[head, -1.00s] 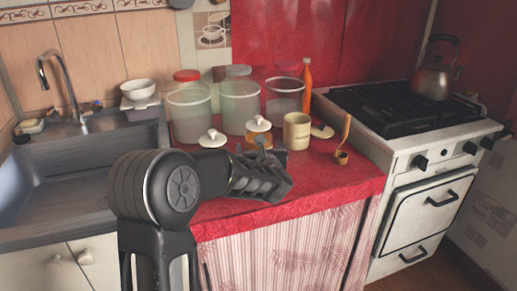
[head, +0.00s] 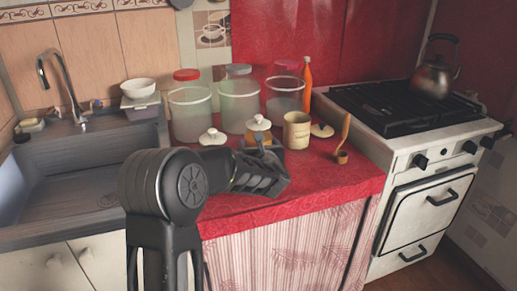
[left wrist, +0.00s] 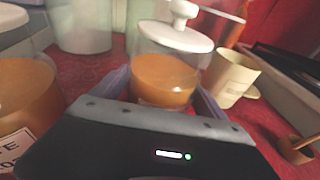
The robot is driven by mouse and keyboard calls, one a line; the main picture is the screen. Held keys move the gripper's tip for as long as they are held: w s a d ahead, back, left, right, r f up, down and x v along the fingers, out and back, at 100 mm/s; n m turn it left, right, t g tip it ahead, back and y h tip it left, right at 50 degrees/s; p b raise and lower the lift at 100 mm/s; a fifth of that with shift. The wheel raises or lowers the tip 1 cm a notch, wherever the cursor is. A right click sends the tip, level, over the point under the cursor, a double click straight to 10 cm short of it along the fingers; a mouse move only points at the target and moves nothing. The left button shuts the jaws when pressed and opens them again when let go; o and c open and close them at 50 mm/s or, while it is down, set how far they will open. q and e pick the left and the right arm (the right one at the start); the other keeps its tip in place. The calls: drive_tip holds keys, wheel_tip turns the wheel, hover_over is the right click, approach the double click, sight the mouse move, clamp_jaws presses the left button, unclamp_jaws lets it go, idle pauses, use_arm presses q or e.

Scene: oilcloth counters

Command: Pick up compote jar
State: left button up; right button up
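The compote jar, a clear jar of orange liquid with a white knobbed lid, stands upright on the red counter. It shows in the left wrist view (left wrist: 163,80) between the two pale fingers. In the head view only its lid (head: 258,124) and upper part show, with my gripper hiding the rest. My left gripper (head: 268,152) is at the jar, its fingers open on either side. I cannot tell if they touch the glass. My right gripper is in neither view.
A beige mug (head: 297,131) stands close right of the jar. A second lidded jar (head: 212,137) is to the left, with orange contents in the wrist view (left wrist: 28,92). Large canisters (head: 239,106) stand behind. A wooden spoon in a small cup (head: 342,157) is further right.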

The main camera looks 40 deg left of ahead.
use_arm(q)
drive_tip(key=c, duration=1.6)
drive_tip(key=shift+r, duration=0.15)
drive_tip(key=shift+c, duration=0.2)
